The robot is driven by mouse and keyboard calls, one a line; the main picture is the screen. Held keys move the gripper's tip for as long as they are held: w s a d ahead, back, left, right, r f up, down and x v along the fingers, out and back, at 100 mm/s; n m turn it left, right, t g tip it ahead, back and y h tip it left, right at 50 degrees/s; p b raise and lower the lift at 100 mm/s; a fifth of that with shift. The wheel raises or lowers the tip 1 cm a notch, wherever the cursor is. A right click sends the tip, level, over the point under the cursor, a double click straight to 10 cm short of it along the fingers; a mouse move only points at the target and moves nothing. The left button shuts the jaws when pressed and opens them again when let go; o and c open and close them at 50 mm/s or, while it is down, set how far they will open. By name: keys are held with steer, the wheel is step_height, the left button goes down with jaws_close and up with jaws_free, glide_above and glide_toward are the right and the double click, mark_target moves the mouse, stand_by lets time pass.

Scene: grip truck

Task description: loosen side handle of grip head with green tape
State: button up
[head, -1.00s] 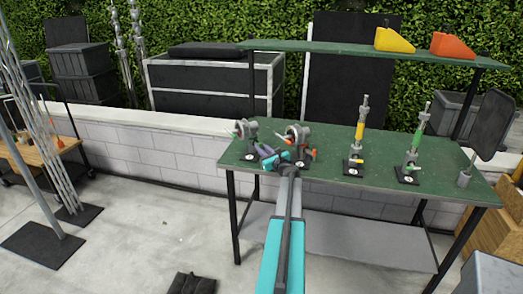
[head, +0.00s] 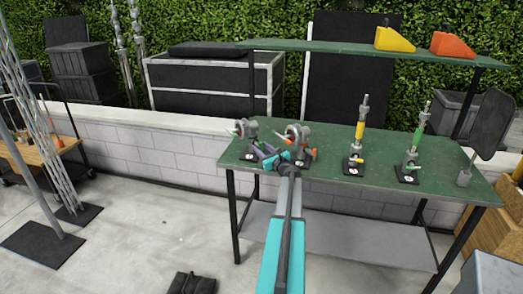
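Two grey grip heads stand at the left of the green table: a left grip head (head: 246,130) and one beside it (head: 297,133) with orange-red on its handle. Further right are a post with a yellow sleeve (head: 359,133) and a post with a green sleeve (head: 417,136), which has a small green part low down. Any green tape on the left heads is too small to make out. My gripper (head: 262,153), past a teal wrist, is at the left grip head, low in front of it. Whether its fingers touch the head or are open is too small to tell.
The green table (head: 333,170) has bare room between the second head and the yellow-sleeved post. A shelf (head: 340,52) above holds a yellow wedge (head: 394,40) and an orange wedge (head: 452,46). A black panel (head: 490,125) stands at the right end.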

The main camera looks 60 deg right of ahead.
steer(key=b+v, duration=0.3)
steer(key=v, duration=1)
steer(key=shift+s+a, duration=0.2)
steer(key=shift+s, duration=0.05)
stand_by(0.4)
steer(key=shift+w+d+n+p, duration=0.15)
steer(key=shift+n+p, duration=0.25)
steer(key=shift+n, duration=0.5)
steer(key=shift+w+d+n+p, duration=0.1)
steer(key=shift+n+p, duration=0.25)
steer(key=shift+n, duration=0.55)
steer(key=shift+p+x, duration=1.95)
steer(key=shift+x, duration=4.9)
steer(key=shift+c, duration=0.5)
jaws_close()
